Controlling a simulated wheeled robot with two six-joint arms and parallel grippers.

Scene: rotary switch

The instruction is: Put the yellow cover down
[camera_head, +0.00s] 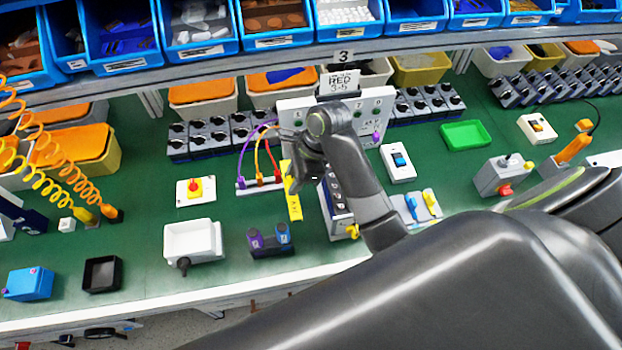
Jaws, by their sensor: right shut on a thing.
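The yellow cover (294,205) is a narrow yellow piece hanging upright near the middle of the head view. My right gripper (297,178) reaches in from the lower right and is shut on its upper part. The dark fingers hide some of the cover. I cannot tell whether its lower end touches the green bench. My left gripper is not in view.
Green bench surface (140,210) is bare at the left.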

